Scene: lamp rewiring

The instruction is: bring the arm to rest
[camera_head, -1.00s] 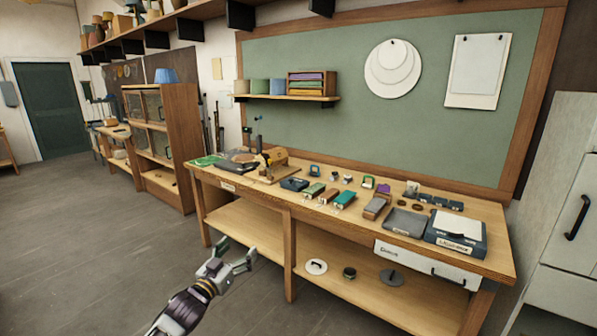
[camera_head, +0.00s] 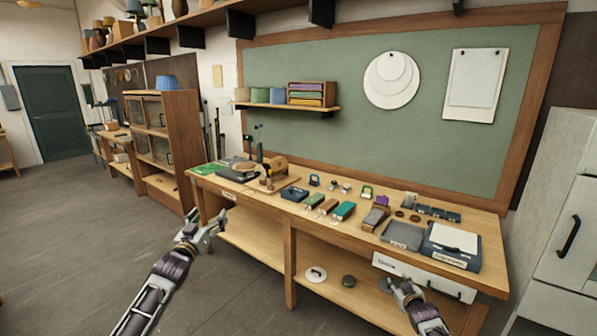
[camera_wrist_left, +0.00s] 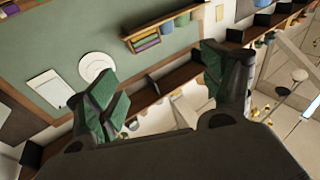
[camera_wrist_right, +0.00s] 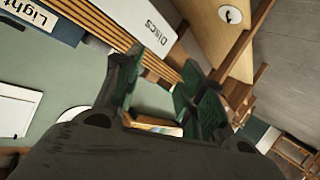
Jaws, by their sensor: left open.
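My left gripper (camera_head: 204,226) is in front of the workbench's left end, over the floor in the head view. Its green-padded fingers are wide apart and hold nothing in the left wrist view (camera_wrist_left: 160,90). My right gripper (camera_head: 402,285) is low in front of the bench's right part, below the white drawer front. In the right wrist view (camera_wrist_right: 158,85) its fingers stand apart with a narrower gap and nothing between them. Whether the right gripper touches the bench cannot be told.
The wooden workbench (camera_head: 262,210) carries several small parts, a grey tray (camera_head: 402,236) and a blue box (camera_head: 452,262) near its front edge. The drawer (camera_head: 398,268) sits below the top. A grey cabinet (camera_head: 560,240) stands at the right. Open floor (camera_head: 80,230) lies at left.

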